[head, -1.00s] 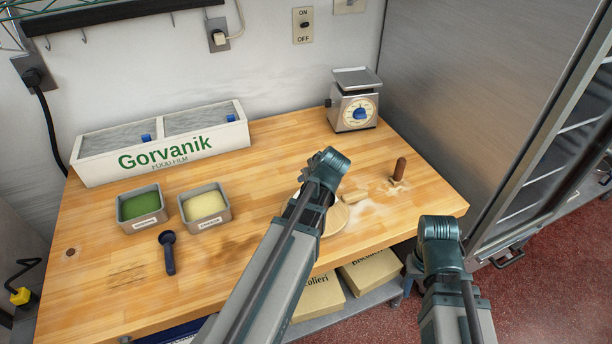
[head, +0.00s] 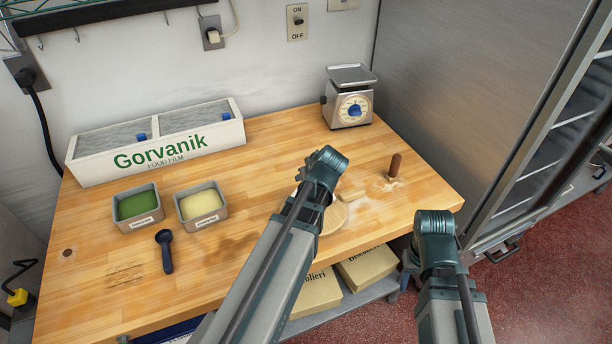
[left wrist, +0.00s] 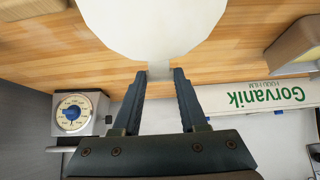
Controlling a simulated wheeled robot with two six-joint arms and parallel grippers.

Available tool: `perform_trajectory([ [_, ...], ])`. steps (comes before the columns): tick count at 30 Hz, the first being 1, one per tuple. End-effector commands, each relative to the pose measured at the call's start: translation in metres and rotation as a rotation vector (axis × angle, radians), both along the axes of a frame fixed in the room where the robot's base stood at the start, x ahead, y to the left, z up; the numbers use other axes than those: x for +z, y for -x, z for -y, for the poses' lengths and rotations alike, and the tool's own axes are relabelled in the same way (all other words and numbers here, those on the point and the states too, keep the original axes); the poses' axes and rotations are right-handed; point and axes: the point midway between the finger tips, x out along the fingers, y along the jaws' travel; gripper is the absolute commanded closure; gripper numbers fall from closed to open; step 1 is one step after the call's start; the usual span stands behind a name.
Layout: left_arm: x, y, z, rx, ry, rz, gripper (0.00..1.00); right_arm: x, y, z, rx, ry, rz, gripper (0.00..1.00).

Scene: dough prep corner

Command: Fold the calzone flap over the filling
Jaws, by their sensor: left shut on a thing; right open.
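The pale round dough (left wrist: 150,25) fills the top middle of the left wrist view. A narrow pale tab (left wrist: 159,70) sticks out from its edge between the fingertips of my left gripper (left wrist: 160,76), which is shut on it. The filling cannot be made out. My right gripper (head: 411,262) is open, in front of the table's front right edge, with its fingers barely showing.
A scale (head: 350,108) stands at the back right. A brown upright handle (head: 394,166) stands in flour right of the board. The Gorvanik box (head: 90,168), a green tub (head: 137,206), a yellow tub (head: 203,206) and a dark scoop (head: 166,250) are left.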

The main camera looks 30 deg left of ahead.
Motion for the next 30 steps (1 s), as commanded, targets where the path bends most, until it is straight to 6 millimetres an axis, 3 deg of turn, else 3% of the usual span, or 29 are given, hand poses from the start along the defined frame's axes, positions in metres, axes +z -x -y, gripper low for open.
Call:
perform_trajectory([
  [13, 0.0003, -0.0001, -0.0001, 0.000, -0.001, 0.001, 1.00, 0.0001, 0.0000, 0.0000, 0.000, 0.000, 0.000, 0.50],
  [14, 0.0003, -0.0001, -0.0001, 0.000, -0.001, 0.001, 0.55, 0.0001, 0.0000, 0.0000, 0.000, 0.000, 0.000, 0.50],
  [18, 0.0002, -0.0001, -0.0001, 0.000, 0.000, 0.000, 0.29, 0.0001, 0.0000, 0.0000, 0.000, 0.000, 0.000, 0.50],
  [30, 0.0061, 0.0026, 0.0026, 0.000, 0.000, 0.000, 0.28, 0.0060, 0.0000, 0.0000, 0.000, 0.000, 0.000, 0.50],
])
